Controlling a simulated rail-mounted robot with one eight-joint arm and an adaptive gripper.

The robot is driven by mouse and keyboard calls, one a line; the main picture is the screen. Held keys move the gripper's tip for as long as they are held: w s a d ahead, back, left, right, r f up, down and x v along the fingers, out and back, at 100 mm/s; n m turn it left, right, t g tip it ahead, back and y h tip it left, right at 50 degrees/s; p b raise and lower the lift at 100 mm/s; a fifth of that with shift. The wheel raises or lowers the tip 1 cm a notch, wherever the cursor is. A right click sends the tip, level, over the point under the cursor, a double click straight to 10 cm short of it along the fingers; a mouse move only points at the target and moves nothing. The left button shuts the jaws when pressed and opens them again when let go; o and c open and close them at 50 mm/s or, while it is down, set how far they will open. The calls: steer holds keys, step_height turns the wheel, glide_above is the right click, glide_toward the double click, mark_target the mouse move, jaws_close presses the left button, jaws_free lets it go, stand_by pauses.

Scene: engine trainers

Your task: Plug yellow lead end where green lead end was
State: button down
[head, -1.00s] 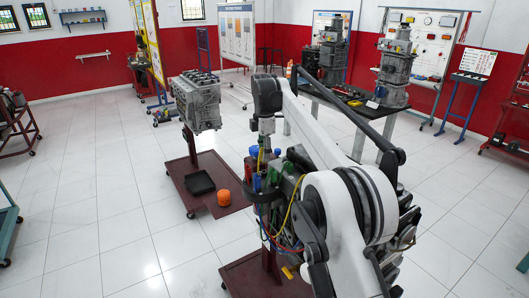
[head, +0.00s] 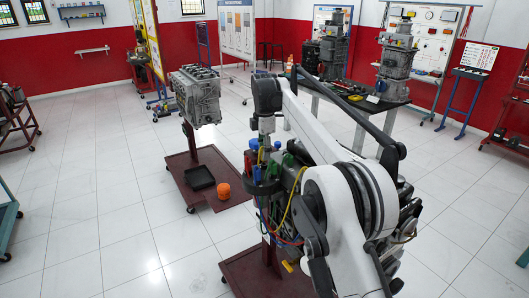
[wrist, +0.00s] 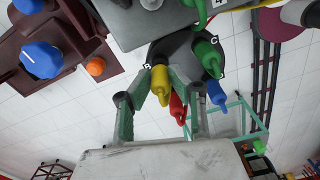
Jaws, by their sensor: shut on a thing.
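In the wrist view my gripper (wrist: 162,92) is shut on the yellow lead end (wrist: 160,82), which sits between its two fingertips beside a letter B on a dark round cap (wrist: 178,48). I cannot tell whether its tip is seated in the cap. A green lead end (wrist: 208,58) lies to the right by a letter C. Another green piece (wrist: 201,12) shows at the top edge near a 4. A red lead end (wrist: 177,106) and a blue lead end (wrist: 217,95) are below. In the head view the yellow lead (head: 294,192) loops beside my arm; the gripper is hard to make out.
A table (head: 372,103) with engine parts is behind my arm.

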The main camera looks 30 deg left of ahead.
steer(key=shift+f, duration=0.9)
stand_by(1.6)
steer(key=shift+r+n+p, duration=1.3)
steer(key=shift+r+n, duration=0.15)
steer(key=shift+r, duration=0.4)
steer(key=shift+r+n+p, duration=1.25)
steer(key=shift+r+n, duration=0.2)
steer(key=shift+r, duration=0.4)
steer(key=shift+f, duration=0.25)
steer(key=shift+f+b, duration=1.45)
steer(key=shift+f, duration=1.1)
steer(key=shift+f, duration=0.4)
